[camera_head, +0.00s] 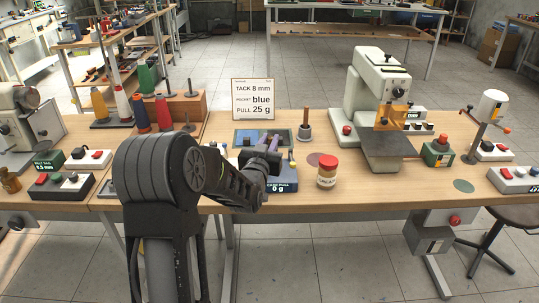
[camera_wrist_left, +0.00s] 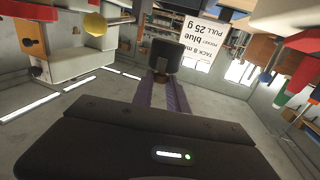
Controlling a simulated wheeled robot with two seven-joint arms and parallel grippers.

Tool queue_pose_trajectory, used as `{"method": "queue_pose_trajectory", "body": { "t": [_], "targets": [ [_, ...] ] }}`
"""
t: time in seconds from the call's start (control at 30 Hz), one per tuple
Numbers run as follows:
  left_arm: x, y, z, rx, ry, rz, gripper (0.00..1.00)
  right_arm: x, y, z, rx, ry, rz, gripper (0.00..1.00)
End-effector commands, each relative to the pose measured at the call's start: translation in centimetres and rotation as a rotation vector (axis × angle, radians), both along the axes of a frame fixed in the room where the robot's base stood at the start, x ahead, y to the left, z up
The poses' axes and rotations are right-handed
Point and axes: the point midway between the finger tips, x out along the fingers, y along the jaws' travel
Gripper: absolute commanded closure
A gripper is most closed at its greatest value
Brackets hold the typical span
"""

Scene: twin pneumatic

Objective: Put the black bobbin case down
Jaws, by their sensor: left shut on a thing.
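My left gripper (camera_head: 268,150) reaches from the left over the middle of the bench, above the blue tray and the pull gauge. In the left wrist view, its purple fingers (camera_wrist_left: 162,95) are shut on a black piece at their tips, which looks like the black bobbin case (camera_wrist_left: 167,55). In the head view I cannot make out the case behind my wrist and fingers. The blue tray (camera_head: 240,137) lies behind the gripper, partly hidden. The pull gauge (camera_head: 283,188) lies below it and reads 0 g. My right gripper is not in view.
A card (camera_head: 253,98) reading "TACK 8 mm, POCKET blue, PULL 25 g" stands behind the tray. A sewing machine (camera_head: 378,85) stands further right. Thread cones (camera_head: 122,103) stand at the left.

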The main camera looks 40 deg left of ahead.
Motion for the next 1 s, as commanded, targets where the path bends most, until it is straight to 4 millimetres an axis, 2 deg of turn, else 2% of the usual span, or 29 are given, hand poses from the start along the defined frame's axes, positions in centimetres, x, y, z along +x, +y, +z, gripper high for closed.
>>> {"method": "queue_pose_trajectory", "body": {
  "t": [0.13,0.4,0.7,0.9,0.93,1.0],
  "targets": [
    [0.0,0.0,-0.6,0.001,0.001,0.000,1.00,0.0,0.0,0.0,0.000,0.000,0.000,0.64],
    [0.0,0.0,-4.4,0.001,0.000,0.000,1.00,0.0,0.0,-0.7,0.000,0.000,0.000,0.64],
    [0.0,0.0,-4.5,0.001,-0.002,0.000,1.00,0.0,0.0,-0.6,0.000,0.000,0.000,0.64],
    [0.0,0.0,-5.0,0.001,-0.002,0.000,1.00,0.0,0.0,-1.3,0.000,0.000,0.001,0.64],
    [0.0,0.0,-5.0,0.000,-0.001,0.000,0.80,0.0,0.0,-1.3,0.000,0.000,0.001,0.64],
    [0.0,0.0,-4.9,0.000,0.000,0.000,0.75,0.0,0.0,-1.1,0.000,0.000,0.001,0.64]
  ]
}}
